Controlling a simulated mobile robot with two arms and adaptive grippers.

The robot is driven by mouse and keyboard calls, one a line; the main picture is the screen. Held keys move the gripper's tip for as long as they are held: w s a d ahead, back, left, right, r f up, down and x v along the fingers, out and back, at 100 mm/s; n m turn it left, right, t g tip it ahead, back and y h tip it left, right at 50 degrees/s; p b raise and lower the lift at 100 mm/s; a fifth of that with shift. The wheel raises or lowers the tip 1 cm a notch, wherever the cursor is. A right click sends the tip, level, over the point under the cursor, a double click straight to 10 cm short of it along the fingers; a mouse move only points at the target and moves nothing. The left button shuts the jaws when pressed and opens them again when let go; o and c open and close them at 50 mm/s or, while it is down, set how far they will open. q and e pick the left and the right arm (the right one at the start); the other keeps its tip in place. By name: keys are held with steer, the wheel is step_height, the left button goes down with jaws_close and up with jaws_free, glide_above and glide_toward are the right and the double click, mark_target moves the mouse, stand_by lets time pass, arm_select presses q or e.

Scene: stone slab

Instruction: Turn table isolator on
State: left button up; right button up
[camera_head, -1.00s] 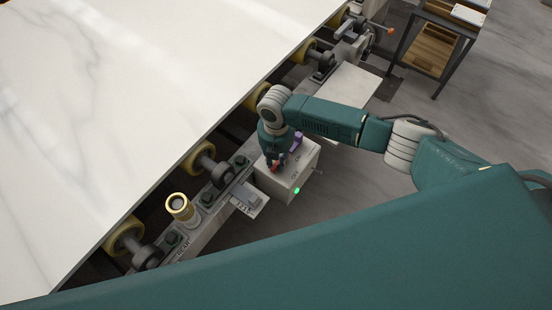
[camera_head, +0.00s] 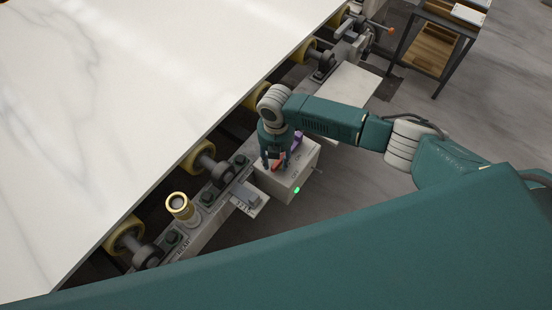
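The table isolator is a pale box (camera_head: 284,184) beside the slab's roller rail. A red handle (camera_head: 277,167) is on its top face, a purple part (camera_head: 297,139) is at its back, and a green light (camera_head: 296,190) glows on its front edge. My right gripper (camera_head: 275,165) points down over the box top, its fingers apart around the red handle. I cannot tell whether they touch it. The gripper hides part of the top face and handle. My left gripper is out of view.
A large white marble slab (camera_head: 120,100) lies on yellow rollers (camera_head: 200,157) at the left. A brass cylinder (camera_head: 178,204) and a small grey switch (camera_head: 246,196) are near the box. A dark cart (camera_head: 432,48) stands at the back right. Grey floor is clear at the right.

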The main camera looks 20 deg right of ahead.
step_height(320, 180, up, 12)
stand_by(0.6)
